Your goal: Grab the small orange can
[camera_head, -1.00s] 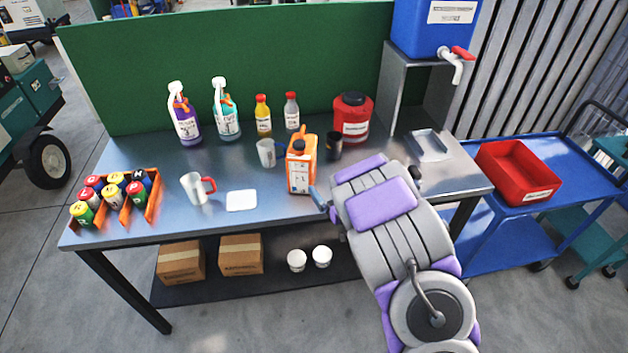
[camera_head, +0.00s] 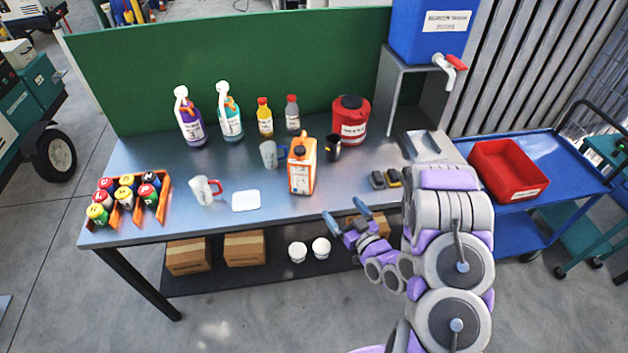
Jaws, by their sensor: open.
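The small orange can (camera_head: 302,168) stands upright near the middle of the metal table, with a dark cap and a white label. My gripper (camera_head: 347,217) is open and empty at the table's front edge, to the right of and nearer than the can. Its two blue-grey fingertips are spread apart and do not touch the can. The can is in full view.
A dark cup (camera_head: 333,148) stands close behind the can's right side and a grey mug (camera_head: 270,154) at its left. A red canister (camera_head: 350,120) stands behind.

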